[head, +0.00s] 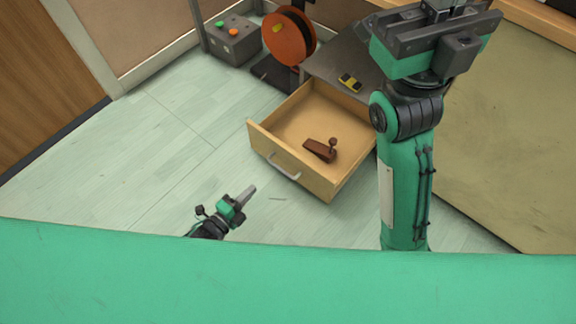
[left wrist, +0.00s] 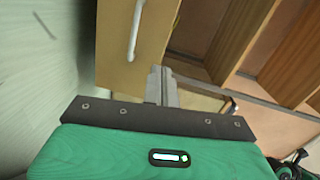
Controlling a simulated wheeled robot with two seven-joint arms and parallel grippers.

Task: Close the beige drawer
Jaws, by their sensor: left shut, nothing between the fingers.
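The beige drawer (head: 262,142) is pulled open, with a metal handle (head: 284,168) on its front. A small brown wedge-shaped object with a knob (head: 320,150) lies inside it. My left gripper (head: 250,190) is shut and empty, low in front of the drawer and left of its handle, pointing toward its front. In the left wrist view the fingers (left wrist: 161,85) show before the beige front (left wrist: 150,55), with the handle (left wrist: 136,30) beside them; I cannot tell if they touch. My right gripper (head: 436,45) is up at the right; its fingers are hidden.
A grey box with coloured buttons (head: 233,42) and an orange reel (head: 289,38) stand behind the drawer. A small yellow-black item (head: 350,82) lies on the grey top above the drawer. The pale plank floor (head: 150,160) to the left is clear.

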